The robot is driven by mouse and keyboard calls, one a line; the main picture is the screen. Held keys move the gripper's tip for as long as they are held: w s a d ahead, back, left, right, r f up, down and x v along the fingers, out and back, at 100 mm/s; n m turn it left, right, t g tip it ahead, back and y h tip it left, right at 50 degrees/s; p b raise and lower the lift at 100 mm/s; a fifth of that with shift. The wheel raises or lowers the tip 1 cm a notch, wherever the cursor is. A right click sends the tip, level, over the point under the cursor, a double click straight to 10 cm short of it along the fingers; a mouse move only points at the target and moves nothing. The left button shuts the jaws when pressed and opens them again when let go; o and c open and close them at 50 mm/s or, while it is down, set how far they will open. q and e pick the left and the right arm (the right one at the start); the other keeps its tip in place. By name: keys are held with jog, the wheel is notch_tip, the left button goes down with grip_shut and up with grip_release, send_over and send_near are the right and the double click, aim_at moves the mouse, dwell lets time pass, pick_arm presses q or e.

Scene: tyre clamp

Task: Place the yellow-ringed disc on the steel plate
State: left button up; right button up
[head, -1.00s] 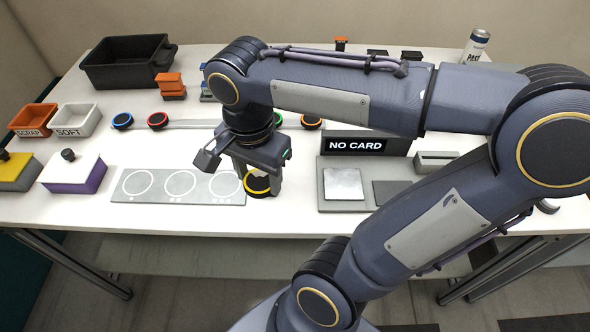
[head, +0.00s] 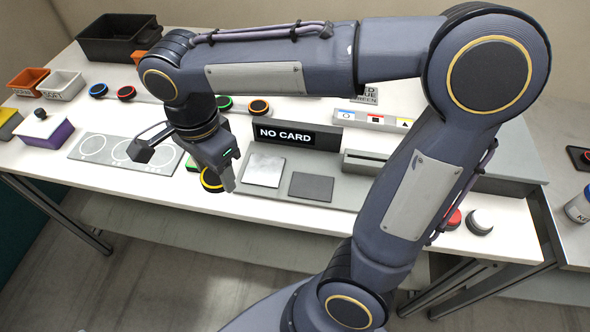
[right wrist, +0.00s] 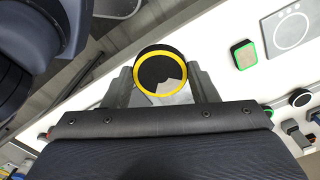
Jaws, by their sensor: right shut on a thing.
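The yellow-ringed disc (head: 210,181) is black with a yellow rim. My right gripper (head: 214,183) is shut on it, left of the steel plate, and partly hides it. In the right wrist view the disc (right wrist: 161,70) sits between the two fingers of the gripper (right wrist: 161,85). The steel plate (head: 264,171) is a bare, shiny, light square on a grey base, just right of the gripper. The height of the disc above the table is hard to tell. My left gripper is not in view.
A dark square pad (head: 311,187) lies right of the steel plate. The NO CARD display (head: 286,134) stands behind them. A grey board with printed circles (head: 122,152) lies to the left. A green-edged block (right wrist: 244,55) shows beside it. Other ringed discs (head: 127,94) stand farther back.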

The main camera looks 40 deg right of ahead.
jog(key=shift+d+f, duration=0.15)
jog(key=shift+d, duration=0.2)
jog(key=w+d+f+p, duration=0.1)
jog(key=w+d+f, duration=0.2)
jog(key=d, duration=0.4)
send_over(264, 170)
jog(key=a, duration=0.1)
notch_tip(264, 170, down, 5)
jog(key=shift+s+f, duration=0.1)
jog(key=shift+f, duration=0.1)
jog(key=shift+d+f+p, duration=0.3)
jog(key=shift+d+f, duration=0.05)
jog(key=shift+f, duration=0.1)
jog(key=f, duration=0.3)
jog(key=shift+w+d+f, duration=0.15)
jog(key=shift+w+f, duration=0.1)
